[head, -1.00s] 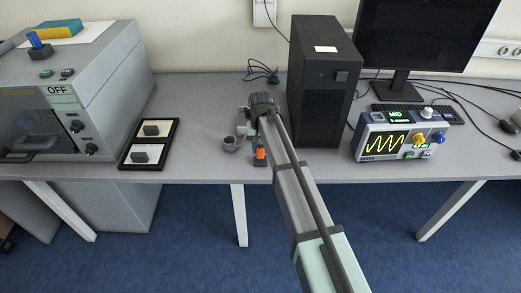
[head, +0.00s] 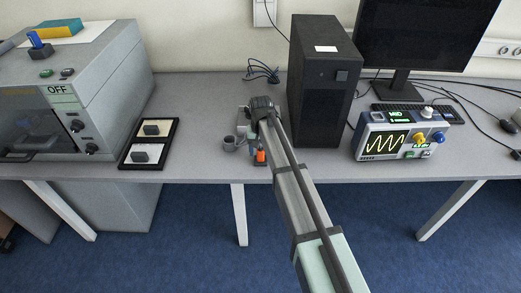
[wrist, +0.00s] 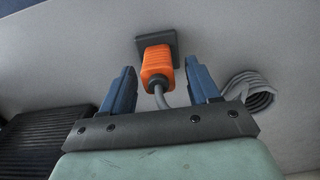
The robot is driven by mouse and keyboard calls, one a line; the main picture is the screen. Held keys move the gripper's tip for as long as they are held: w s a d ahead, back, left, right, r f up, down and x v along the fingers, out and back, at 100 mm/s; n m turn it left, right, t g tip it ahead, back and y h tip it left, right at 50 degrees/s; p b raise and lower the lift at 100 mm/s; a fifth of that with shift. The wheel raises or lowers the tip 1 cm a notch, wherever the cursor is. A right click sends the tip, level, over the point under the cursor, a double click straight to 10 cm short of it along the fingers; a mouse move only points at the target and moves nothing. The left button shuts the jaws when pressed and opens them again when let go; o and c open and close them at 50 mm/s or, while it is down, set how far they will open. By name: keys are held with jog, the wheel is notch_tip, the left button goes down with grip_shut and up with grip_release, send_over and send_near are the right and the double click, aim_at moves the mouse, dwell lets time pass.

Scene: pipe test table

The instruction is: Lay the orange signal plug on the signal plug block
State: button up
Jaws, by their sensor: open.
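The orange signal plug (wrist: 156,66) is in the middle of the wrist view, with a grey cable leaving its near end. A dark square block (wrist: 155,47) shows right behind the plug; I cannot tell whether it is the signal plug block or how the plug rests against it. My gripper (wrist: 158,75) is open, with one blue finger on each side of the plug and a gap to both. In the head view the plug (head: 261,156) is a small orange patch near the table's front edge, beside my forearm, which partly hides the area.
A black tray (head: 122,160) with two dark blocks lies further left, beside a grey machine (head: 75,90). A black computer tower (head: 322,80) stands close on the right. A coiled cable (wrist: 250,93) lies right of the fingers.

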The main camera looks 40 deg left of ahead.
aim_at(261, 148)
jog(key=shift+r, duration=0.1)
notch_tip(261, 148, up, 12)
dwell(0.5)
dwell(0.5)
jog(key=w+d+f+m+g, duration=0.1)
jog(key=d+f+m, duration=0.1)
jog(key=d+f, duration=1.05)
jog(key=d+f+m+g, duration=0.15)
jog(key=d+f, duration=0.65)
jog(key=d, duration=0.9)
jog(key=w+d+f+m+g, duration=0.1)
jog(key=d+f+m, duration=0.2)
jog(key=d+f, duration=0.95)
jog(key=s+d+f+m+g, duration=0.1)
jog(key=s+d+f, duration=0.35)
jog(key=d, duration=0.45)
jog(key=s+d+f+m+g, duration=0.1)
jog(key=s+d+f, duration=0.4)
jog(key=d, duration=0.5)
jog(key=s+d+f, duration=0.2)
jog(key=s+d, duration=0.2)
jog(key=s, duration=0.4)
jog(key=s+d+f+g, duration=0.1)
jog(key=s+d+f, duration=0.1)
jog(key=s+d, duration=0.3)
jog(key=s, duration=0.3)
jog(key=shift+f, duration=0.2)
jog(key=shift+m, duration=0.25)
